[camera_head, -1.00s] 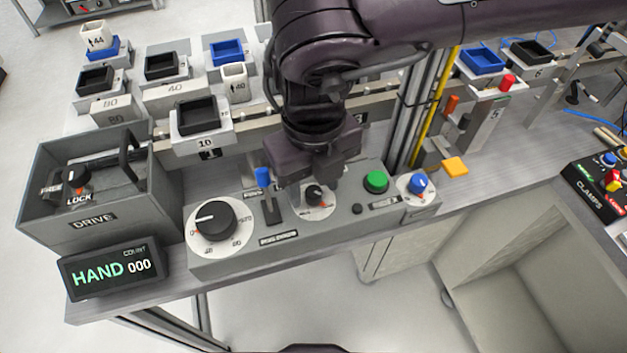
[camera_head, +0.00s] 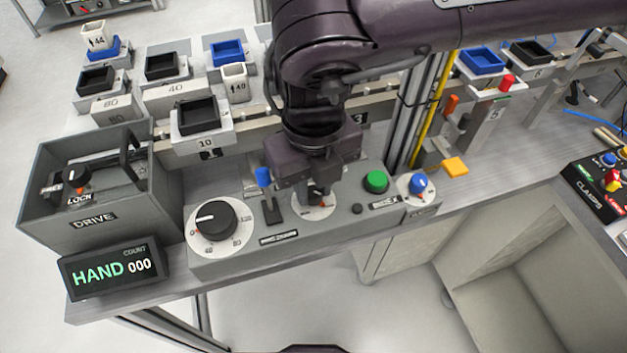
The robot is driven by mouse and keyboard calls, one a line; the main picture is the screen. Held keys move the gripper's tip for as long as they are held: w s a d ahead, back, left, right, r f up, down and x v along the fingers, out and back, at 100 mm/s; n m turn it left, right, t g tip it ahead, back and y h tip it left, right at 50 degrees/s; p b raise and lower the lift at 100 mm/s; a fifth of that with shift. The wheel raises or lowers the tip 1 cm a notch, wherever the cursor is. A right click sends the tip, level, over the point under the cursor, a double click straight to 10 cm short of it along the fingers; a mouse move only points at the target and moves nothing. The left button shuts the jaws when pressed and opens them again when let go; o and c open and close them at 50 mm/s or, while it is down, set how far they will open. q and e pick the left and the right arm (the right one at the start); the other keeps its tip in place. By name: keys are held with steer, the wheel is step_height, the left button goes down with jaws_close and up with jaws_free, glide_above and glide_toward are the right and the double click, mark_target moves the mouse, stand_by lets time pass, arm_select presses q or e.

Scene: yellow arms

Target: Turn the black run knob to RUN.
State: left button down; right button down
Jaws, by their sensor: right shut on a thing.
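The small black run knob (camera_head: 318,199) sits on a white round dial (camera_head: 312,211) in the middle of the grey control panel. My right gripper (camera_head: 317,188) comes down on it from above and is shut on it. The fingers hide most of the knob and the far part of its dial, so its pointer and markings cannot be read. The display (camera_head: 113,267) at the front left reads HAND 000. My left gripper is not in view.
Close by on the panel (camera_head: 345,236) are a blue-tipped lever (camera_head: 265,192), a large black knob (camera_head: 215,220), a green button (camera_head: 376,181) and a blue knob (camera_head: 418,185). The drive box (camera_head: 90,225) stands at the left. Upright metal posts (camera_head: 408,120) rise behind.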

steer(key=m, duration=0.2)
steer(key=shift+m, duration=1.4)
steer(key=m, duration=0.2)
steer(key=shift+r+m, duration=0.1)
steer(key=shift+m, duration=0.2)
steer(key=m+p, duration=0.1)
steer(key=m, duration=0.2)
steer(key=shift+m, duration=0.3)
steer(key=m+p, duration=0.1)
steer(key=m, duration=0.1)
steer(key=shift+m, duration=1.1)
steer(key=shift+m+p, duration=0.35)
steer(key=shift+m, duration=0.45)
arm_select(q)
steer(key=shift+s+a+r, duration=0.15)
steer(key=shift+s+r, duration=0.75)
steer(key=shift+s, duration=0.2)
arm_select(e)
steer(key=shift+m, duration=0.3)
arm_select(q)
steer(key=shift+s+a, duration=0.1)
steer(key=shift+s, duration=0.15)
